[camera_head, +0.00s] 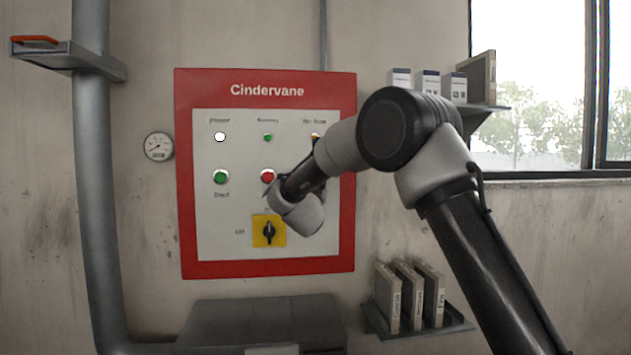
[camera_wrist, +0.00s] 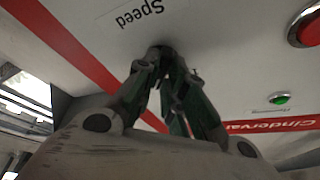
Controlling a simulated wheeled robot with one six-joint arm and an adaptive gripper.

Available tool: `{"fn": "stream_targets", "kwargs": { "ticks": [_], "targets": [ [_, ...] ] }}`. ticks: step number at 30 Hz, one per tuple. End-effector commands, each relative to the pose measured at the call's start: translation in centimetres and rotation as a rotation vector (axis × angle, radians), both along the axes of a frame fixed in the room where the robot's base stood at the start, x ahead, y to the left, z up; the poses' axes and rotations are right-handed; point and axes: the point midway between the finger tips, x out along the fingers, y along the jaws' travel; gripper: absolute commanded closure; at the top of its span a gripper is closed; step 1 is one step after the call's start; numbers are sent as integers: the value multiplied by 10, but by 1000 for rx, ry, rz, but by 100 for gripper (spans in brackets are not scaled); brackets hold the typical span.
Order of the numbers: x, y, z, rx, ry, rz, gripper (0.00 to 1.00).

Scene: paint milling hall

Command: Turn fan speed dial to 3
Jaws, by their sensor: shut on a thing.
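The fan speed dial (camera_wrist: 160,50) is a small dark knob on the pale panel, close by the printed word "Speed", which appears upside down in the wrist view. My gripper (camera_wrist: 160,62) is shut on the dial, with its dark fingers on either side of it. The fingers cover most of the knob, so its pointer and the scale numbers cannot be read. In the head view, my arm hides the dial and my gripper. The control panel (camera_head: 240,250) has a red frame and the title "Cindervane".
A yellow rotary switch (camera_head: 268,231) sits low on the panel, close to my wrist. A green button (camera_head: 221,177) and a red button (camera_head: 268,175) are above it. A shelf of binders (camera_head: 410,295) is at lower right, and a grey pipe (camera_head: 95,190) runs down the left.

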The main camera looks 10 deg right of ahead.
Motion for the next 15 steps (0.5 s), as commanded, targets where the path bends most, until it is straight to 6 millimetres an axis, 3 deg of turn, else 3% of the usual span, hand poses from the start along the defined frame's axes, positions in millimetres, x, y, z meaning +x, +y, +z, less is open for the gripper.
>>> {"fn": "stream_targets", "kwargs": {
  "ticks": [15],
  "targets": [
    [0, 0, -1, 120, 2, 0, 100]
  ]
}}
